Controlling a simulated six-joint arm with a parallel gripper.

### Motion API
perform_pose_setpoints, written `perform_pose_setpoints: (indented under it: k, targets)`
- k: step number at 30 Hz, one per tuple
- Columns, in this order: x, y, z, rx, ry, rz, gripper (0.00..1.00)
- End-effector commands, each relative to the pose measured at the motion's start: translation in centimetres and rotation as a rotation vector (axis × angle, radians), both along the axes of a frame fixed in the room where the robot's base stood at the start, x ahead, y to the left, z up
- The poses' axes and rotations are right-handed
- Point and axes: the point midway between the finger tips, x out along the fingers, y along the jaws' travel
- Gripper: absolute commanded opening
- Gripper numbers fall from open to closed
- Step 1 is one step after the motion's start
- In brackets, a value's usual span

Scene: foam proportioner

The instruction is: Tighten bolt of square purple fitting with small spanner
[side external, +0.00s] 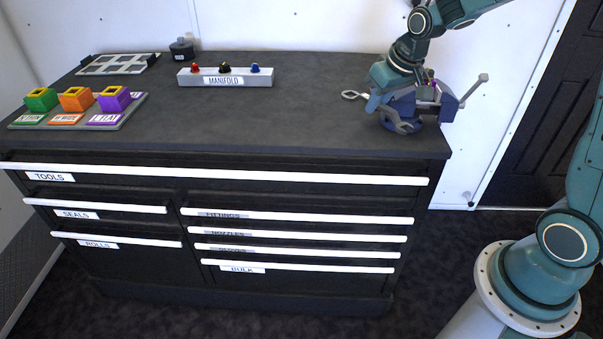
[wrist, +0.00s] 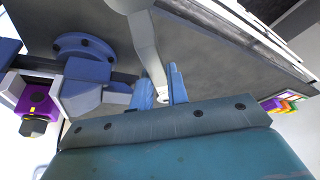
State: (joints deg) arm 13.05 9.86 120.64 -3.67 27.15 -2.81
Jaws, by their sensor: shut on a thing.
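The square purple fitting (wrist: 38,103) sits in the blue vise (wrist: 85,72), at the left of the wrist view, with a dark bolt (wrist: 32,127) on it. In the side view only a small bit of purple (side external: 429,80) shows by the vise (side external: 402,123), partly behind my gripper. My gripper (wrist: 161,90) is shut on the grey spanner (wrist: 145,45), whose shaft runs up out of the wrist view. The spanner's ring end (side external: 352,95) sticks out left of my gripper (side external: 373,104) in the side view, apart from the bolt.
A manifold block (side external: 225,77) with coloured knobs stands at the back of the dark bench (side external: 280,120). A tray (side external: 80,123) with green, orange and purple square holders is at the left. A grey rack (side external: 118,64) and black object (side external: 182,50) are behind. The bench middle is clear.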

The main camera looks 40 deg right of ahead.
Motion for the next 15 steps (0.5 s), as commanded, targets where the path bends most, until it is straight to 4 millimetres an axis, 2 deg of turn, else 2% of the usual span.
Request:
perform_pose_setpoints:
  k: [3,8,15]
  targets:
    - [-0.8,-3.0,2.1,0.001,-0.007,-0.05,0.0]
    - [-2.4,-6.4,4.6,0.001,-0.007,-0.105,0.0]
    - [-5.7,-10.9,8.4,-0.004,-0.006,-0.182,0.0]
